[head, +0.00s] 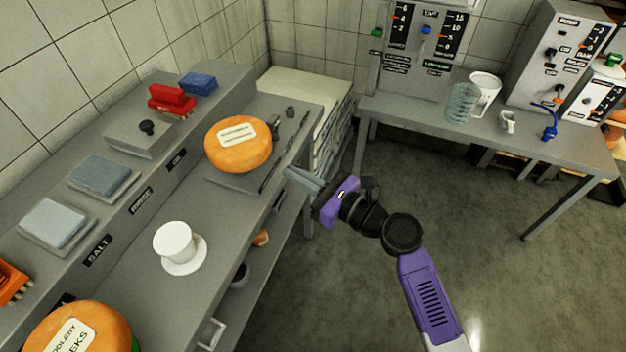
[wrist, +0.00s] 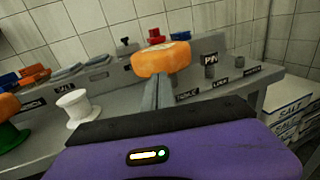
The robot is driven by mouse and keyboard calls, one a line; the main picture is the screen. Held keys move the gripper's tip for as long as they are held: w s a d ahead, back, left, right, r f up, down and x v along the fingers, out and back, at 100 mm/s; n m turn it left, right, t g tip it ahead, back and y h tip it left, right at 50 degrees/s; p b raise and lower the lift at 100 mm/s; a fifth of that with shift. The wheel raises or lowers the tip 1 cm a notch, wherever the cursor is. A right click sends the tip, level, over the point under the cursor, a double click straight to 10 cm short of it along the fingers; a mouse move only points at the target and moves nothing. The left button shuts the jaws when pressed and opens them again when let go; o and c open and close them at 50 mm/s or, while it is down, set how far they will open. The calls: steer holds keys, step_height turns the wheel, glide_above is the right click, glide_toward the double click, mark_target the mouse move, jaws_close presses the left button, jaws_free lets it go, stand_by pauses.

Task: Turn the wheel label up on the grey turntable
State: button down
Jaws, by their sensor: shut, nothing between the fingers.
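An orange cheese wheel (head: 222,155) lies flat at the far end of the bench, its white label (head: 238,134) facing up. The wheel also shows in the wrist view (wrist: 148,62), with the label on its top. What bears it is hidden beneath it, so I cannot make out the grey turntable. My gripper (head: 300,181) is shut and empty, to the right of the wheel and apart from it, by the bench's front edge. In the wrist view its fingers (wrist: 155,95) overlap the wheel's lower part. A second labelled wheel (head: 105,322) sits on a green stand (wrist: 12,138) at the near end.
A white spool-shaped stand (head: 175,243) is empty between the wheels. A raised ledge behind holds grey blocks (head: 100,174), red (head: 170,98) and blue (head: 198,83) brushes. A side table (head: 430,108) stands right; open floor lies between.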

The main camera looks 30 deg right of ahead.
mark_target(262, 156)
steer(key=x, duration=0.6)
steer(key=shift+w+a+p, duration=0.1)
steer(key=shift+w+p, duration=0.15)
steer(key=shift+p, duration=0.1)
steer(key=shift+x, duration=1.2)
